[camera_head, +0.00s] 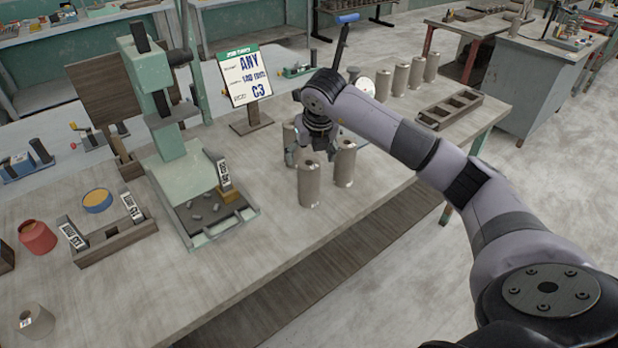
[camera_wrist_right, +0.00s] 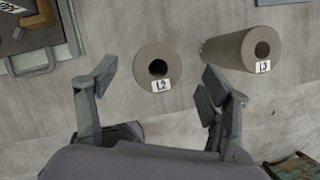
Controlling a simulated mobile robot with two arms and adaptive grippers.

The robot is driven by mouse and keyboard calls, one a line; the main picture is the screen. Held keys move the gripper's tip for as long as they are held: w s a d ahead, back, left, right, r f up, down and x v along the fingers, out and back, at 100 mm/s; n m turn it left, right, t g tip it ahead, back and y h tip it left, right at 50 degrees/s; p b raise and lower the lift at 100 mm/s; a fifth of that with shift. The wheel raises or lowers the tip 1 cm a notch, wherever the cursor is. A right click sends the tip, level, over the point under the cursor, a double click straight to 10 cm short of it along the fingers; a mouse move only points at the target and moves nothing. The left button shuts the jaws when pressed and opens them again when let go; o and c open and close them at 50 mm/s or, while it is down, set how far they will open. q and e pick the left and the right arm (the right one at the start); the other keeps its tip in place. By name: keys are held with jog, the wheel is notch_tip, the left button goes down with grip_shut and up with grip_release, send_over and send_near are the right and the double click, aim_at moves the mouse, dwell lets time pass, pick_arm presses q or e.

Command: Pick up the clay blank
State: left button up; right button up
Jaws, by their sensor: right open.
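Several grey-brown clay blanks, cylinders with a hole in the top, stand upright on the table. Two stand close together near the middle, a front one (camera_head: 309,186) and one just right of it (camera_head: 344,163). In the right wrist view, the blank labelled L2 (camera_wrist_right: 158,57) lies ahead of the gap between the open fingers (camera_wrist_right: 158,88). The blank labelled L3 (camera_wrist_right: 242,46) is beyond the right finger. Nothing is held. My left gripper is not in view.
A green press (camera_head: 172,135) with a tray of small scraps stands left of the blanks. A sign (camera_head: 245,76) stands behind. More blanks (camera_head: 400,80) and a slotted wooden rack (camera_head: 449,109) are at the right.

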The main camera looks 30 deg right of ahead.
aim_at(309, 181)
jog(key=shift+x, duration=1.25)
jog(key=p+x, duration=0.2)
jog(key=x, duration=0.2)
jog(key=shift+s+a+f, duration=0.15)
jog(key=shift+f, duration=0.5)
jog(key=shift+r, duration=0.1)
grip_shut()
